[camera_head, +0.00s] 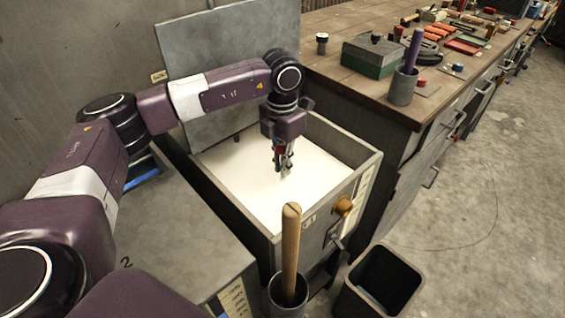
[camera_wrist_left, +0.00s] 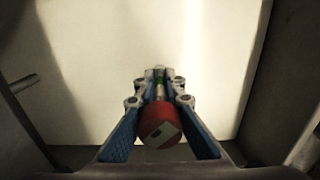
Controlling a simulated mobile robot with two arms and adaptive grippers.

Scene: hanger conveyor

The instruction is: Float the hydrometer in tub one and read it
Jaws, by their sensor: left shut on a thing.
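The open grey tub (camera_head: 338,188) holds a pale, cream-white liquid (camera_head: 245,180). My left gripper (camera_head: 284,163) points down over the middle of it. In the left wrist view my left gripper (camera_wrist_left: 160,82) is shut on the hydrometer (camera_wrist_left: 160,122), whose red end faces the camera between the fingers. A thin clear stem with a bit of green shows beyond it. I cannot tell whether its lower end touches the liquid. My right gripper is not in view.
A raised grey lid (camera_head: 235,75) stands behind the tub. A closed tub lid marked 2 (camera_head: 185,235) is at left. A cup (camera_head: 288,300) with a wooden rod (camera_head: 291,245) and a dark bin (camera_head: 380,285) stand in front. A cluttered workbench (camera_head: 345,75) is at right.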

